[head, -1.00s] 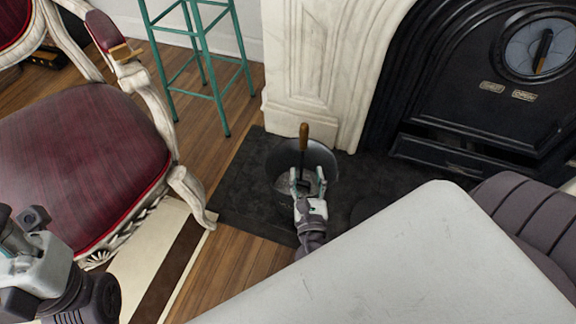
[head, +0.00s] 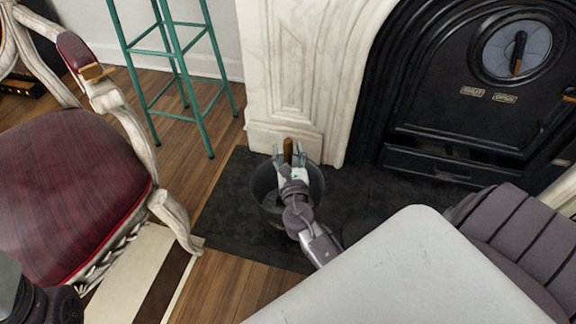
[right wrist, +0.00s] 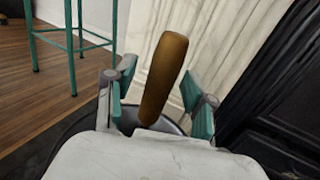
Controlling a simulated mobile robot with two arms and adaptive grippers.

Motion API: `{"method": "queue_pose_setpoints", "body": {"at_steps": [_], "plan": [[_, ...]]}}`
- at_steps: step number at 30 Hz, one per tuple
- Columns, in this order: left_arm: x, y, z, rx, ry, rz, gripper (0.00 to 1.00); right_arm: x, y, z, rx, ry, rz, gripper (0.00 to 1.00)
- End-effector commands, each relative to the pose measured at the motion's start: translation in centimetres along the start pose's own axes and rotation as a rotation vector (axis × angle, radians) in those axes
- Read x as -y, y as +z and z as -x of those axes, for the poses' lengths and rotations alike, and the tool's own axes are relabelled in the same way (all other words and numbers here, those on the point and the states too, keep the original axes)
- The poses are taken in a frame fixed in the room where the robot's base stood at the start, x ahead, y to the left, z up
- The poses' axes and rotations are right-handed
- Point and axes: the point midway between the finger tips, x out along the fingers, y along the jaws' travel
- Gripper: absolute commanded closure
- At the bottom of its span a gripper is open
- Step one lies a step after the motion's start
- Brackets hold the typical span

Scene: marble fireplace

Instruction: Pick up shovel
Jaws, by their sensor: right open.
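The shovel's brown wooden handle (head: 288,150) stands up out of a dark metal bucket (head: 316,184) on the hearth. The shovel's lower part is hidden by my gripper. My right gripper (head: 288,158) is open above the bucket, with the handle between its fingers. In the right wrist view, the handle (right wrist: 163,80) stands slightly tilted between the teal finger pads, with gaps on both sides and a wider one on the right. Part of my left arm shows at the lower left of the head view, but its gripper's fingers are not in view.
A carved chair with a red seat (head: 65,185) stands at the left. A teal stool (head: 190,115) is behind it. The marble fireplace surround (head: 290,70) and black stove front (head: 440,100) rise behind the dark hearth slab (head: 228,215).

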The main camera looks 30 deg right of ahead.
Motion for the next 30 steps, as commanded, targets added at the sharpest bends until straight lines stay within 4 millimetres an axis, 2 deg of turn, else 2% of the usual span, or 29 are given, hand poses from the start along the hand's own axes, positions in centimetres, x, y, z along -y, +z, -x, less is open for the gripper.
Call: {"method": "queue_pose_setpoints", "body": {"at_steps": [8,15,18,30], "plan": [[-0.01,0.0,-0.06,-0.001,0.001,0.0,0.6,-0.03,-0.02,-0.28,-0.002,0.001,0.0,0.47],[-0.02,0.01,-0.04,-0.001,0.001,0.0,0.6,-0.02,-0.01,-0.26,-0.001,0.001,0.0,0.88],[-0.03,0.01,-0.03,-0.001,0.001,0.0,0.6,-0.02,-0.01,-0.25,-0.001,0.001,0.0,1.0],[-0.03,0.03,-0.02,0.0,0.0,0.001,0.6,-0.03,0.11,-0.29,0.001,0.001,0.0,1.0]]}}
